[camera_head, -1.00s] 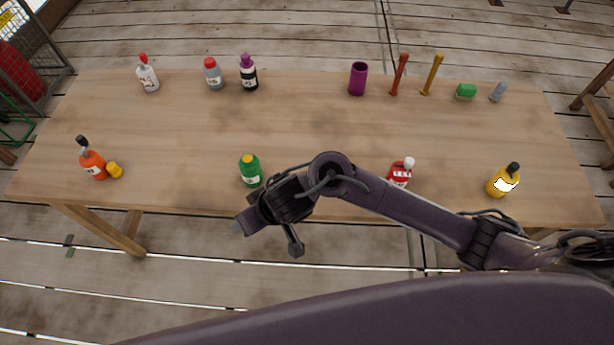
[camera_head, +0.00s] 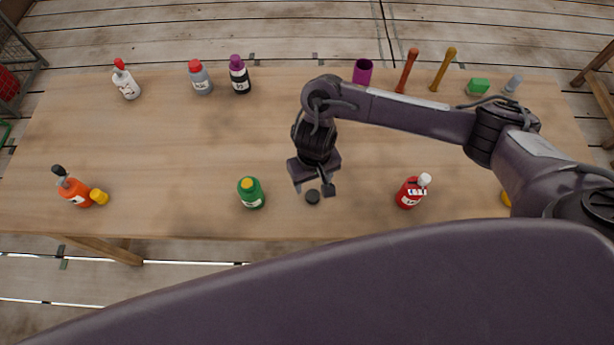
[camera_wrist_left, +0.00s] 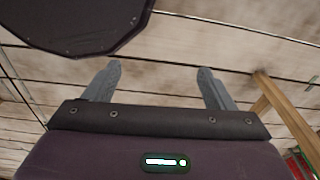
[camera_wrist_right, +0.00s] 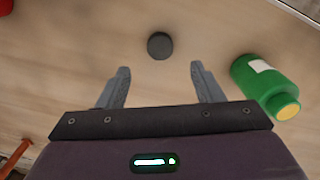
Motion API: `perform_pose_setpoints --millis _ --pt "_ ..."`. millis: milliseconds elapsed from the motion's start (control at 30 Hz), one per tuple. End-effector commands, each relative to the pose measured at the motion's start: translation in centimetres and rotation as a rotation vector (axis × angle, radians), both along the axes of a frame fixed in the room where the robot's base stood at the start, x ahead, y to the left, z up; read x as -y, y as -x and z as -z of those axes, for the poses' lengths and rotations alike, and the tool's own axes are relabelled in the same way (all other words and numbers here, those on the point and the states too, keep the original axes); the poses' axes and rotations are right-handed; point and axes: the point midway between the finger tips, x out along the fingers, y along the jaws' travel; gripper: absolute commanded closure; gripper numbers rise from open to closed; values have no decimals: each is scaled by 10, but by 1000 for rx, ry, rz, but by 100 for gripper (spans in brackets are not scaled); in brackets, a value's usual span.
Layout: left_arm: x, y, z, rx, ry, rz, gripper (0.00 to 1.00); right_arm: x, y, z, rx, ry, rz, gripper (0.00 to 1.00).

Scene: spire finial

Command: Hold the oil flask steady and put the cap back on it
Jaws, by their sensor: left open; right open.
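A green bottle (camera_head: 251,192) stands near the table's front edge, with a yellow top that shows no cap; it also shows in the right wrist view (camera_wrist_right: 266,86). No readable label tells me which bottle is the oil flask. A dark round cap (camera_head: 312,197) lies on the table to the right of the green bottle. My right gripper (camera_head: 313,187) is open and empty above the table at this cap. In the right wrist view the cap (camera_wrist_right: 160,45) is just ahead of the fingertips, centred between them. My left gripper (camera_wrist_left: 158,78) is open and empty over the plank floor.
An orange bottle (camera_head: 75,190) with a black tip has a yellow cap (camera_head: 98,197) beside it. A red bottle (camera_head: 409,193) stands right of the dark cap. White, grey and purple bottles, a purple cup (camera_head: 362,71) and several tools line the back. The table's middle-left is clear.

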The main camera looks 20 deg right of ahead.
Motion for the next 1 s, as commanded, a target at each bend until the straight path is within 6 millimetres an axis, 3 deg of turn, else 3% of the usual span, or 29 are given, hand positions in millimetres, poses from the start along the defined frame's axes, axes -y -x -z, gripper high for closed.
perform_pose_setpoints --millis 133,300,433,600,800,1000 --pt "-1 10 1 -13 -1 0 23 1 0 0 -2 2 1 40" --pt "-2 37 3 -52 -4 0 23 0 0 0 -1 1 0 40" --pt "-3 47 11 -66 -5 0 23 0 1 10 -2 0 1 40" --pt "-2 39 21 -55 -5 0 23 0 1 28 -2 -1 0 40" --pt "0 15 16 -18 -1 -1 23 0 0 26 0 0 -1 40" --pt "-1 18 28 -22 -1 -1 23 -1 0 42 -3 -1 2 40"
